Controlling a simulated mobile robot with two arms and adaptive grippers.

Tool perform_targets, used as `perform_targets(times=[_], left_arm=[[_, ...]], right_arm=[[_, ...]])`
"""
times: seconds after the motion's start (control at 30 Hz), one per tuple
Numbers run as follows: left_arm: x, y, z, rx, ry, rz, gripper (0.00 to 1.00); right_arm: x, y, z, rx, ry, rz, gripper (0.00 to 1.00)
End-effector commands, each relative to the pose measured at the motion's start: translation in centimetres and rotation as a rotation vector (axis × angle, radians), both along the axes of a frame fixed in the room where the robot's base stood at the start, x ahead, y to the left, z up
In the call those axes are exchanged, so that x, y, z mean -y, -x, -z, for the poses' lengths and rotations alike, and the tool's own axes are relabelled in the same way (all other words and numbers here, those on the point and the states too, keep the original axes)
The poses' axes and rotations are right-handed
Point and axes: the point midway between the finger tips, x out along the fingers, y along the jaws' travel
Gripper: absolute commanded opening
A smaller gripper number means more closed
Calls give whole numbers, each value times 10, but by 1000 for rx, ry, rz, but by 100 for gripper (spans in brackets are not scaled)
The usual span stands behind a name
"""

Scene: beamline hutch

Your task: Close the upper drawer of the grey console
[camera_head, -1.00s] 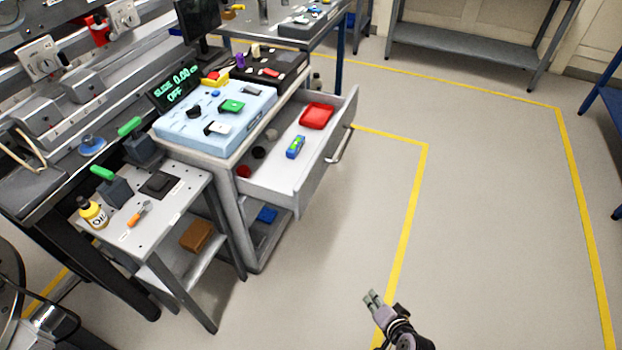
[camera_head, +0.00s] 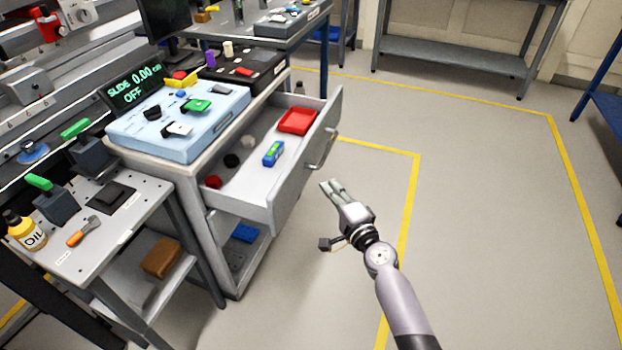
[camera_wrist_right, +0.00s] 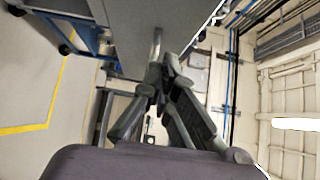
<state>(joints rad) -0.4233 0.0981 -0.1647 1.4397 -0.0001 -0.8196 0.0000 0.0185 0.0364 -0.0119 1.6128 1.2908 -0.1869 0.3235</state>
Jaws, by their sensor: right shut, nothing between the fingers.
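The grey console (camera_head: 186,177) stands left of centre in the head view. Its upper drawer (camera_head: 300,172) is pulled out, with a bar handle (camera_head: 321,150) on its front. Inside lie a red tray (camera_head: 297,120), a blue-green box (camera_head: 273,153) and a few small round items. My right gripper (camera_head: 332,188) is shut and empty, in front of the drawer front and a little below the handle, apart from it in the head view. In the right wrist view the fingers (camera_wrist_right: 160,75) point toward a grey panel (camera_wrist_right: 140,35) with a bar. My left gripper is not visible.
A light-blue control box (camera_head: 180,125) and a black case (camera_head: 243,70) sit on the console top. A small side table (camera_head: 105,235) with an oil bottle (camera_head: 25,232) stands at left. The floor to the right is clear, with yellow lines (camera_head: 408,215).

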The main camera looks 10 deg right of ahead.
Motion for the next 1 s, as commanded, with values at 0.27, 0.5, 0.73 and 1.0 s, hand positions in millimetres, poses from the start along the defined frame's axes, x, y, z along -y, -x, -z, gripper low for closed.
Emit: perform_targets(times=[0.27, 0.5, 0.73, 1.0], left_arm=[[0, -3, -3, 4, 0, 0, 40], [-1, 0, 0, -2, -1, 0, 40], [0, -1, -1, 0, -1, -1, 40], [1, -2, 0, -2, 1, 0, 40]], right_arm=[[-25, -40, 0, 0, -2, -2, 0], [-38, -49, 1, -1, 0, 0, 0], [-39, -49, 1, -1, 1, 0, 0], [-35, -52, 2, 0, 3, -1, 0]])
